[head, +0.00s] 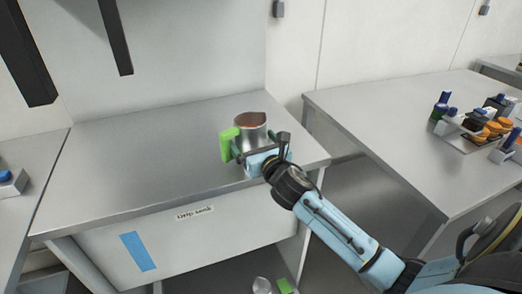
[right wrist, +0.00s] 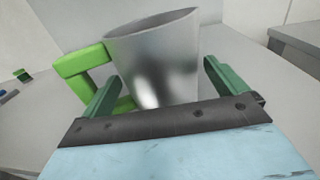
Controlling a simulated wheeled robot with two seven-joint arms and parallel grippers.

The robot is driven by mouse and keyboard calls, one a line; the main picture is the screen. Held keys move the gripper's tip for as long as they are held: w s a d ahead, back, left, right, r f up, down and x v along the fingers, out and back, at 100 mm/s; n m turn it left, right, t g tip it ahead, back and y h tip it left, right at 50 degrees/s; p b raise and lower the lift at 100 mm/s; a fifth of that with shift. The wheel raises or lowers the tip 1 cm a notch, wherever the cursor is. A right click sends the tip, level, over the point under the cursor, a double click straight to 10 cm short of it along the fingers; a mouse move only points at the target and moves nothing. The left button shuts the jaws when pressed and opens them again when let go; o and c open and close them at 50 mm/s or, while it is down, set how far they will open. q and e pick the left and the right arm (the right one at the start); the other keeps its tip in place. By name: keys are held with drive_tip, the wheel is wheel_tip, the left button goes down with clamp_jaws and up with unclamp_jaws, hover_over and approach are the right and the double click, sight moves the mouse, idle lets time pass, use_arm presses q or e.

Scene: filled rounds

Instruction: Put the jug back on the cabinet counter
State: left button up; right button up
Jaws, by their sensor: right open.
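The jug (head: 250,133) is a silver metal cup with a green handle and a brownish inside, upright on the cabinet counter (head: 130,150), near its right end. In the right wrist view the jug (right wrist: 158,60) fills the middle, with its green handle (right wrist: 75,72) on the left. My right gripper (head: 262,150) is at the jug's near side. Its green fingers (right wrist: 158,88) are open, one on each side of the jug; the left one overlaps the handle in the picture. I cannot tell whether they touch it. My left gripper is not in view.
A second table (head: 400,115) stands to the right beyond a gap, with a tray of bottles and orange items (head: 485,130). A dark post (head: 115,38) hangs above the counter's left part. The counter's left half is clear. A labelled drawer front (head: 195,235) with blue tape is below.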

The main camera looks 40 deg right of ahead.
drive_tip(key=s+a, duration=0.2)
drive_tip(key=s, duration=1)
drive_tip(key=shift+p, duration=0.35)
drive_tip(key=shift+w, duration=0.1)
drive_tip(key=a+f+m+g+y, duration=0.2)
drive_tip(key=a+f+m+g, duration=0.2)
drive_tip(key=f+m, duration=1.15)
drive_tip(key=s+f+m+g, duration=0.2)
drive_tip(key=s+f+m, duration=0.15)
drive_tip(key=f, duration=0.65)
drive_tip(key=s+f+m+g, duration=0.2)
drive_tip(key=s+f, duration=0.3)
drive_tip(key=f, duration=0.5)
drive_tip(key=s+f+m+g, duration=0.3)
drive_tip(key=s+f, duration=0.3)
drive_tip(key=s, duration=0.4)
drive_tip(key=s+f+m+g, duration=0.3)
drive_tip(key=s+f, duration=0.4)
drive_tip(key=s, duration=0.3)
drive_tip(key=s+f+m+g, duration=0.2)
drive_tip(key=s+f+m, duration=0.2)
drive_tip(key=s, duration=0.7)
wheel_tip(320, 180, down, 3)
drive_tip(key=shift+a+r+m+g, duration=0.2)
drive_tip(key=shift+a+m+g, duration=0.1)
drive_tip(key=shift+g, duration=0.1)
